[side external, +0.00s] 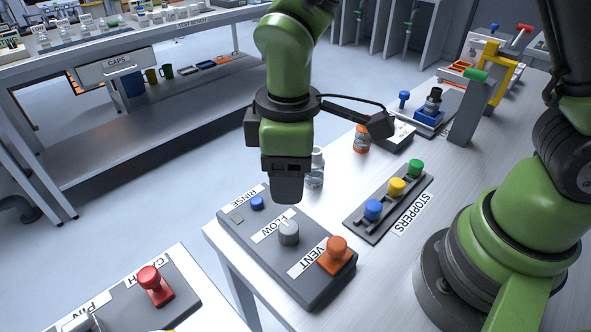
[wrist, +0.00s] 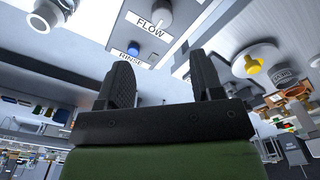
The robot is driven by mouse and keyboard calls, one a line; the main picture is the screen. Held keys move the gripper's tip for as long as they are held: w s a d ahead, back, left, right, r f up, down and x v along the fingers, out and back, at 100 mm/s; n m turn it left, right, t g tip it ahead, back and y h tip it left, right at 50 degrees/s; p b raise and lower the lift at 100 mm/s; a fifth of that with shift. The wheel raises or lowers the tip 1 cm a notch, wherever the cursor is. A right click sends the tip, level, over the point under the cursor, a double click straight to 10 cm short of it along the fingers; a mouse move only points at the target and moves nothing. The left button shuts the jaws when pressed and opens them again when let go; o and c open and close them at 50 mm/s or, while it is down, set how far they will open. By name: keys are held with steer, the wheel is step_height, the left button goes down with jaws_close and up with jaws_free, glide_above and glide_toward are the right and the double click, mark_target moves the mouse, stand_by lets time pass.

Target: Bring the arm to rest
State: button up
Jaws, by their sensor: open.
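My gripper (side external: 287,190) hangs above the control panel (side external: 310,291) at the near corner of the bench in the side view. In the wrist view my gripper (wrist: 165,82) shows two dark fingers spread apart with nothing between them. The panel carries a blue RINSE button (side external: 257,202), a grey FLOW knob (side external: 289,232) and an orange VENT knob (side external: 337,250). The FLOW knob also shows in the wrist view (wrist: 158,12), as does the blue RINSE button (wrist: 133,48). In the side view the fingers look edge-on, so their gap is hidden there.
A STOPPERS rack (side external: 387,205) with blue, yellow and green stoppers lies right of the panel. A clear bottle (side external: 315,168) and an orange-labelled bottle (side external: 361,139) stand behind. A separate panel with a red knob (side external: 152,282) is at lower left. Open floor separates the benches.

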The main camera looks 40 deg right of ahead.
steer(key=s+d+r+m+t+y, duration=0.1)
steer(key=s+d+r+m+t, duration=0.2)
steer(key=s+d+r+m, duration=0.2)
steer(key=s+d+r+m+t, duration=0.4)
steer(key=s+d+r+m, duration=0.2)
steer(key=r, duration=0.5)
steer(key=shift+s+m+y, duration=0.15)
steer(key=shift+m+y, duration=0.25)
steer(key=shift+m, duration=0.6)
